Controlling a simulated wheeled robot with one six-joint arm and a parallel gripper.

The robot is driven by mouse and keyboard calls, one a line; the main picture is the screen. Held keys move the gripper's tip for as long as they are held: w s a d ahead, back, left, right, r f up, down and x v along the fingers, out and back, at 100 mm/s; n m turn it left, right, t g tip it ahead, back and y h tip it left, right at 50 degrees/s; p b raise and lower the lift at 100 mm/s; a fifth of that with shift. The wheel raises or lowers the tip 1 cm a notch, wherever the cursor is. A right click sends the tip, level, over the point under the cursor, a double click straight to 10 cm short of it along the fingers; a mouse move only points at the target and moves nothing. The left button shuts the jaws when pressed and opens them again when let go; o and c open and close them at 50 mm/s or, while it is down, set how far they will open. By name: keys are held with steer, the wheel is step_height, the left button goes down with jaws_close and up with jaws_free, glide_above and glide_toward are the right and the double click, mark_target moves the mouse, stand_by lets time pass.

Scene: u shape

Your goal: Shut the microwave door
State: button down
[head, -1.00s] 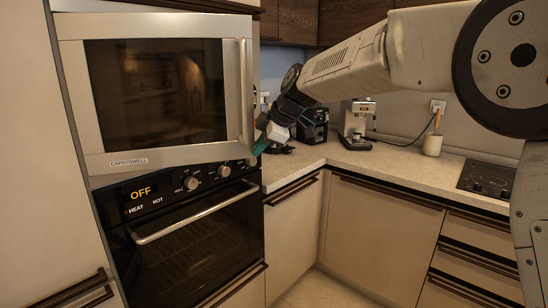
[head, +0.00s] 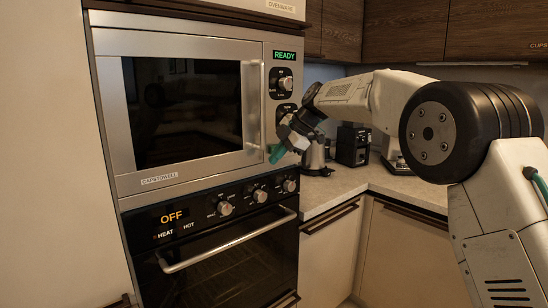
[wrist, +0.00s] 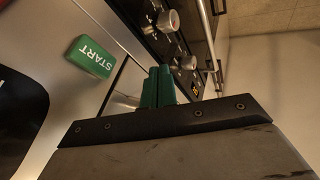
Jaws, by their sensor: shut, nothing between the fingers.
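The microwave (head: 190,100) is built in above the oven, with a dark window and a vertical handle (head: 253,105) on the right of its door (head: 228,62). The door sits flat in line with the front panel, which reads READY. My gripper (head: 277,154) is at the lower right of the microwave, just right of the handle's lower end. Its green fingers are together and empty. In the wrist view the shut green fingertips (wrist: 158,86) point toward the oven knobs, with the green START button (wrist: 90,57) to their left. I cannot tell whether the fingertips touch the panel.
The oven (head: 215,235) below has a dark front, several knobs and a bar handle that stands out. A counter (head: 340,186) to the right holds a metal kettle (head: 315,158) and a black appliance (head: 353,145) behind my gripper.

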steer(key=shift+d, duration=0.15)
steer(key=s+d+r+m, duration=0.1)
steer(key=s+d+r, duration=0.2)
steer(key=d+r, duration=0.55)
steer(key=s+d+f+m+g+h, duration=0.1)
steer(key=s+d+f+m+h, duration=0.2)
steer(key=s+d+f+m, duration=0.5)
steer(key=s+d+f+m+h, duration=0.1)
steer(key=s+d+f+m, duration=0.2)
steer(key=s, duration=1.1)
steer(key=s+d+f+m+h, duration=0.1)
steer(key=s+d+f+m, duration=0.2)
steer(key=s+d+m, duration=0.4)
steer(key=s+d+f+m+h, duration=0.2)
steer(key=s+d+m, duration=0.3)
steer(key=s, duration=1.6)
steer(key=shift+d+f+m+t, duration=0.4)
steer(key=shift+d+f, duration=0.25)
steer(key=shift+d, duration=0.3)
